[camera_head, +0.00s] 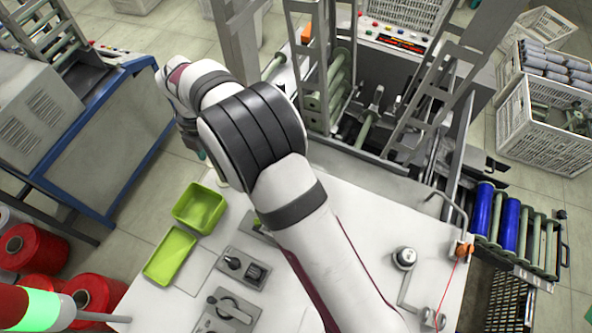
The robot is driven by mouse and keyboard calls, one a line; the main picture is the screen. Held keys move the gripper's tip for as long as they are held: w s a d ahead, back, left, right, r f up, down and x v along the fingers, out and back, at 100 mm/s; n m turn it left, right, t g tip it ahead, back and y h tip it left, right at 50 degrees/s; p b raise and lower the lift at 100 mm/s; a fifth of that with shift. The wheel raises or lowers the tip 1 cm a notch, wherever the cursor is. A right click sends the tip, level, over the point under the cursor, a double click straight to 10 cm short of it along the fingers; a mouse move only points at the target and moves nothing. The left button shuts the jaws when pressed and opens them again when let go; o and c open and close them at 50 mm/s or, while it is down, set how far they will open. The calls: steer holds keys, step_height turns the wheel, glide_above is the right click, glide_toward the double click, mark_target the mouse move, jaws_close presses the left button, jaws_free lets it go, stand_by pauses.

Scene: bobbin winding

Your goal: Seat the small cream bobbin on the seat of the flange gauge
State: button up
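My arm reaches over the white table, and its wrist bends down at the upper left of the table. Only a dark part of my gripper (196,148) shows below the wrist, beside the black-banded elbow; its fingertips are hidden, so I cannot see whether it holds anything. A pale rounded piece (219,176) shows just under the arm; I cannot tell whether it is the cream bobbin. Grey fixtures stand on the table: one with a knob and a dark block (244,268), one with a lever (231,309). I cannot tell which fixture is the flange gauge.
A deep green bin (200,208) and a shallow green tray (169,254) sit at the table's left. A round metal piece (404,258) and a thread guide (464,249) stand at the right. A winding machine (365,100) rises behind. Red spools (35,246) lie far left.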

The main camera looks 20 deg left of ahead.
steer(key=c, duration=0.8)
steer(key=shift+r, duration=2.6)
steer(key=shift+c, duration=0.2)
steer(key=w+d+r+m, duration=0.15)
steer(key=d+m, duration=0.45)
steer(key=d, duration=1.3)
steer(key=shift+a+f, duration=0.1)
steer(key=shift+f, duration=2.4)
